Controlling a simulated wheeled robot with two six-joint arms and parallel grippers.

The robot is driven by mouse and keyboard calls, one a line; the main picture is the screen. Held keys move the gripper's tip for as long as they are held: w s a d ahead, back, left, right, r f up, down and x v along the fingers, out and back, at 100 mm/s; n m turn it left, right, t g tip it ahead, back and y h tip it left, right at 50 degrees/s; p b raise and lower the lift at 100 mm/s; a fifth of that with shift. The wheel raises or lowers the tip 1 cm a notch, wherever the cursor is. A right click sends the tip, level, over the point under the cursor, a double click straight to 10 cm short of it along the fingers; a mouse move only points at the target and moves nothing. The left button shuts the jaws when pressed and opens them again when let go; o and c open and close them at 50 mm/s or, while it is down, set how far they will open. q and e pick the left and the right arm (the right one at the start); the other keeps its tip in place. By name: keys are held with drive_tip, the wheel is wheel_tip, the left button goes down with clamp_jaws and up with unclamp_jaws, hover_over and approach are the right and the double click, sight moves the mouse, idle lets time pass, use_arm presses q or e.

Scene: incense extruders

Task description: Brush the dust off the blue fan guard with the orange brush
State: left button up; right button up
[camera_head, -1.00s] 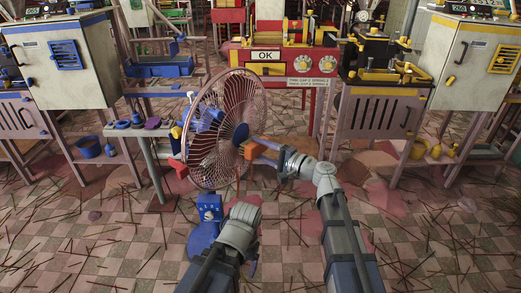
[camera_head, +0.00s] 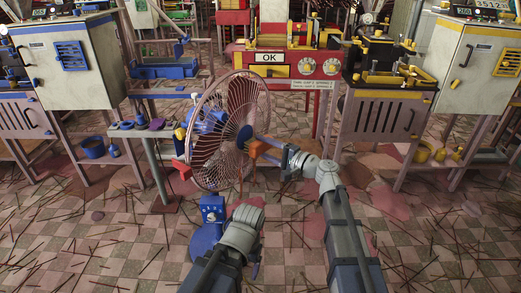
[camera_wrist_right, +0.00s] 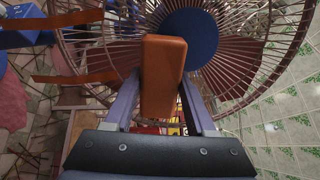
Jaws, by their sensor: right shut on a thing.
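The fan guard (camera_head: 213,160) is a round cage of pinkish copper wire, with a blue motor behind it. In the right wrist view its wires (camera_wrist_right: 270,45) surround a blue hub disc (camera_wrist_right: 190,38). My right gripper (camera_head: 268,158) is shut on the orange brush (camera_head: 256,150), at the guard's right side. In the right wrist view the brush (camera_wrist_right: 163,75) sits between both fingers and overlaps the guard. I cannot tell whether it touches the wires; its bristles are hidden. No dust is distinguishable. My left arm is low in the middle; its fingers cannot be made out.
A blue fan base (camera_head: 210,212) stands beside my left arm. Orange strips (camera_wrist_right: 75,20) cross the left of the wrist view. A red machine (camera_head: 285,65) marked OK stands behind. Cabinets flank both sides. Thin sticks litter the tiled floor.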

sight(261, 150)
drive_tip(key=shift+w+d, duration=0.65)
drive_tip(key=shift+w, duration=0.25)
drive_tip(key=shift+a, duration=0.15)
drive_tip(key=shift+s+a, duration=0.55)
drive_tip(key=shift+s, duration=0.3)
drive_tip(key=shift+s+a, duration=0.5)
drive_tip(key=shift+s, duration=0.35)
drive_tip(key=shift+d, duration=0.1)
drive_tip(key=shift+v, duration=2.95)
drive_tip(key=v, duration=0.3)
